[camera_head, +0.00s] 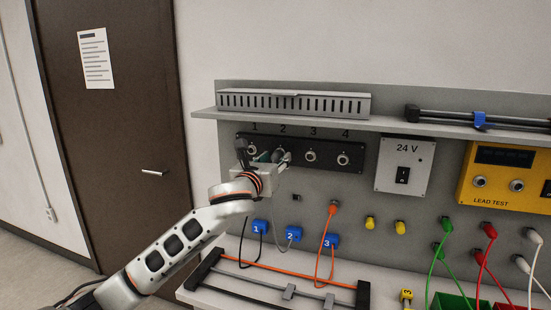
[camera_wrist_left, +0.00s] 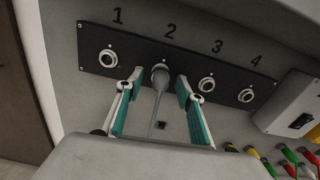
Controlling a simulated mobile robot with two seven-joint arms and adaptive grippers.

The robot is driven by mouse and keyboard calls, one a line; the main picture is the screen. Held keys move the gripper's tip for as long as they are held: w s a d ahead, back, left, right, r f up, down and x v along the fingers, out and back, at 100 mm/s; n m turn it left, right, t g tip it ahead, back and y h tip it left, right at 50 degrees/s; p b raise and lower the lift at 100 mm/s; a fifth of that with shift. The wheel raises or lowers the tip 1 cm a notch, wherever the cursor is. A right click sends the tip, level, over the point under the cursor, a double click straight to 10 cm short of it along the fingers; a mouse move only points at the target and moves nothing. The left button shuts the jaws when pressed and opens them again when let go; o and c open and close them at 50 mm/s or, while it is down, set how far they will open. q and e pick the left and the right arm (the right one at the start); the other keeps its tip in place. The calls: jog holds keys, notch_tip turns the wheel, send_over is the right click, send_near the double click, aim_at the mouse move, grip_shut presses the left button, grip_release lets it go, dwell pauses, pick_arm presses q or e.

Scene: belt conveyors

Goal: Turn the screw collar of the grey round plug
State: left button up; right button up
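The grey round plug (camera_wrist_left: 160,76) sits in socket 2 of the black socket strip (camera_wrist_left: 98,38) in the left wrist view, with its grey cable (camera_wrist_left: 157,105) hanging down. My left gripper (camera_wrist_left: 160,80) is open, one teal-padded finger on each side of the plug, with a gap on both sides. In the head view my left gripper (camera_head: 273,157) is in front of socket 2 and largely hides the plug. Sockets 1, 3 and 4 look empty. My right gripper is not in view.
A slotted grey duct (camera_head: 295,103) lies on the shelf above the strip. A 24 V box (camera_head: 402,164) and a yellow lead tester (camera_head: 500,180) are to the right. Blue numbered blocks (camera_head: 260,227) with cables and a black-ended rack (camera_head: 362,298) are below.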

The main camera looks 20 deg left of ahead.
pick_arm(q)
jog(key=shift+w, duration=0.35)
grip_shut()
